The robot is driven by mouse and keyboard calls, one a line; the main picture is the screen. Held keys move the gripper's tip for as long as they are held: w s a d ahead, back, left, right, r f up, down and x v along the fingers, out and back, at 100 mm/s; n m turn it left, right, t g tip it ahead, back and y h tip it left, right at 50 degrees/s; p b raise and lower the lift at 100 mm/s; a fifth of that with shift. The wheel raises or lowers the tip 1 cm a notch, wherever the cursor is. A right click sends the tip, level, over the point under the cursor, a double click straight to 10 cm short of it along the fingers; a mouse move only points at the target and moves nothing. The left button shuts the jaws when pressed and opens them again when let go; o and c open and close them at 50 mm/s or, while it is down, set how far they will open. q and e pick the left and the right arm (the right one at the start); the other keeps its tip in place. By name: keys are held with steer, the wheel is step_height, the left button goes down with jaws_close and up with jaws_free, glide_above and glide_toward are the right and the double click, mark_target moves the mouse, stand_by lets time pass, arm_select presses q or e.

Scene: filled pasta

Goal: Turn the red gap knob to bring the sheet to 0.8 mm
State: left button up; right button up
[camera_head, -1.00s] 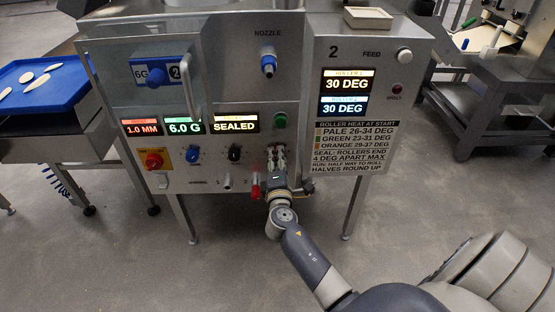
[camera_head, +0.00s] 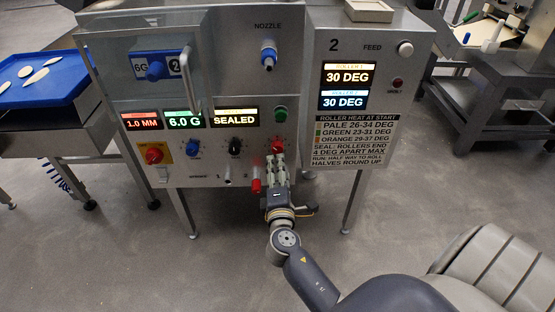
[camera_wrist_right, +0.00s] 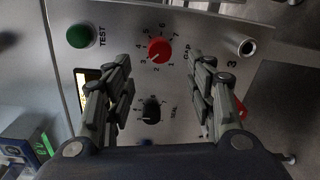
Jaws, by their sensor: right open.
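The red gap knob (camera_head: 277,146) is on the machine's front panel, below the green button. It also shows in the right wrist view (camera_wrist_right: 159,50), with numbers around it and its pointer line towards the lower left. My right gripper (camera_head: 277,160) is just below the knob in the head view. In the right wrist view, its open fingers (camera_wrist_right: 160,68) stand to either side of the knob with nothing between them, and the knob looks apart from both. The sheet display (camera_head: 141,121) reads 1.0 MM. My left gripper is not in view.
A black knob (camera_head: 235,147), a blue knob (camera_head: 193,149) and a red stop button (camera_head: 153,155) are left of the gap knob. A red-tipped part (camera_head: 256,185) is close beside my right gripper. The green button (camera_head: 281,114) is above. Floor in front is clear.

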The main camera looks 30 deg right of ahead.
steer(key=shift+v, duration=2.1)
